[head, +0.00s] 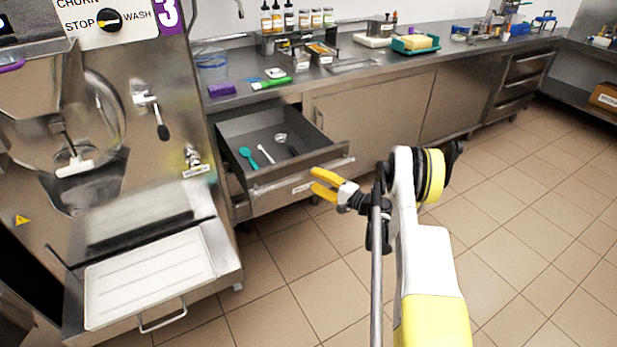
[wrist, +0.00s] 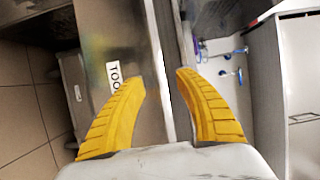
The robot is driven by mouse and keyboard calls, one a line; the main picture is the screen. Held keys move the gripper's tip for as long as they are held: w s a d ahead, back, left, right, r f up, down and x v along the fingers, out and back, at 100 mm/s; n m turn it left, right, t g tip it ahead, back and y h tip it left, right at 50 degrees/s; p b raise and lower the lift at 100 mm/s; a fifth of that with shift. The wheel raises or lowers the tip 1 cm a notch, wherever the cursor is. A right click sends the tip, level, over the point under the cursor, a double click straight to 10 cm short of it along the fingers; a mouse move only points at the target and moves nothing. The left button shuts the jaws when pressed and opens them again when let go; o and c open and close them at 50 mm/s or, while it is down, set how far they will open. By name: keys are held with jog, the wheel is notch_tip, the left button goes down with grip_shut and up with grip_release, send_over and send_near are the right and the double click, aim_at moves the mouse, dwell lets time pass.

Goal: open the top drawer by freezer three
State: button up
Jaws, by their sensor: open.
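The top drawer (head: 302,188) beside freezer three (head: 120,120) is pulled well out from under the steel counter. Inside it lie a teal spoon (head: 248,158), a white utensil (head: 266,153), a small cup (head: 281,138) and a dark item. My gripper (head: 318,184) is open at the right part of the drawer front, by its handle bar. In the wrist view my gripper (wrist: 160,82) has its yellow fingers spread on either side of the drawer's front edge (wrist: 172,100), with a partly visible label to the left. Whether the fingers touch the drawer is unclear.
The freezer's white tray (head: 150,278) juts out at the lower left. The counter (head: 345,75) holds bottles, containers and a yellow block in a teal tray. A closed cabinet door (head: 370,118) is right of the drawer. Tiled floor (head: 540,220) is clear at the right.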

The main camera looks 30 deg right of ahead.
jog(key=v, duration=0.8)
jog(key=shift+s+d, duration=0.15)
jog(key=shift+s, duration=0.05)
jog(key=w+a+r+n+g, duration=0.3)
jog(key=w+a+r+g, duration=0.1)
jog(key=a+r, duration=0.6)
jog(key=s+a+r+n+g+h, duration=0.25)
jog(key=s+a+r, duration=0.35)
jog(key=a+r, duration=0.35)
jog(key=s+a+r+n+g+h, duration=0.1)
jog(key=s+a+r+n, duration=0.15)
jog(key=s, duration=0.35)
jog(key=s+a+r+n+g+h, duration=0.1)
jog(key=s+a+r+g, duration=0.1)
jog(key=s+a+r, duration=0.3)
jog(key=s+f+n+h, duration=0.3)
jog(key=s+n, duration=0.1)
jog(key=s, duration=1.2)
jog(key=shift+s+d, duration=0.15)
jog(key=shift+s, duration=0.15)
